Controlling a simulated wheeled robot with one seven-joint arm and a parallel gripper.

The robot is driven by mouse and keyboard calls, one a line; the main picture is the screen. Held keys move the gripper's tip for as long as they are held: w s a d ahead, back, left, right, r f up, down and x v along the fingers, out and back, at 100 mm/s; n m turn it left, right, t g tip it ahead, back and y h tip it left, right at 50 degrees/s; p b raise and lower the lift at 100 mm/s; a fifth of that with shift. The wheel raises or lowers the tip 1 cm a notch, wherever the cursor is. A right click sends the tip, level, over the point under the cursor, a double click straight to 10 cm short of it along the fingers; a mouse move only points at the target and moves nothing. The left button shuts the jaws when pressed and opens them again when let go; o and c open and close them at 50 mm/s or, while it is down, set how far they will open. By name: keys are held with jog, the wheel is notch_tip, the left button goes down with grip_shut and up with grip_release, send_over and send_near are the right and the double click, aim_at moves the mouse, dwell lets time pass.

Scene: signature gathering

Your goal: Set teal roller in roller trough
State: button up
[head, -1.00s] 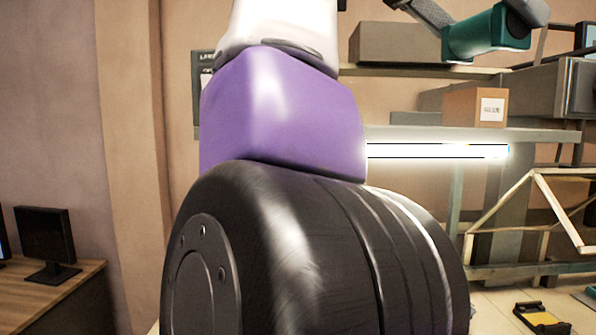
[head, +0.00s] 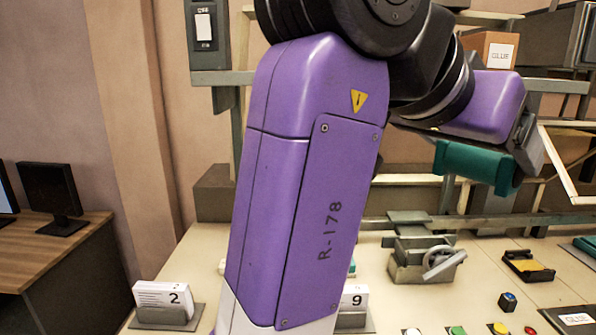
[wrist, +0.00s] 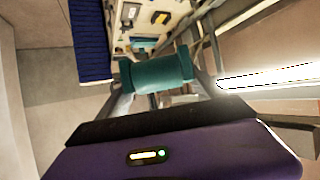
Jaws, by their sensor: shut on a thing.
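The teal roller (head: 472,168) is a short teal cylinder with wider ends, held up above the bench. In the wrist view the roller (wrist: 157,73) lies crosswise between the fingers of my gripper (wrist: 157,80). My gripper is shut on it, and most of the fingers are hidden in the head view. A grey metal fixture with a curved handle (head: 425,262) stands on the bench below and to the left of the roller. I cannot tell for sure which thing is the roller trough.
Card stacks marked 2 (head: 163,300) and 9 (head: 355,300) stand at the bench front. A yellow-black device (head: 528,266) and several coloured buttons lie to the right. Shelves with a glue box (head: 490,50) are behind. My arm hides the middle of the bench.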

jog(key=s+f+n+t+y+b, duration=0.2)
jog(key=f+n+y, duration=0.3)
jog(key=f, duration=2.8)
jog(key=s+f+n+t+y+b, duration=0.3)
jog(key=s+f+n+t+y, duration=0.1)
jog(key=f, duration=3)
jog(key=shift+a+n+y, duration=0.15)
jog(key=shift+n+y, duration=0.55)
jog(key=shift+n, duration=0.6)
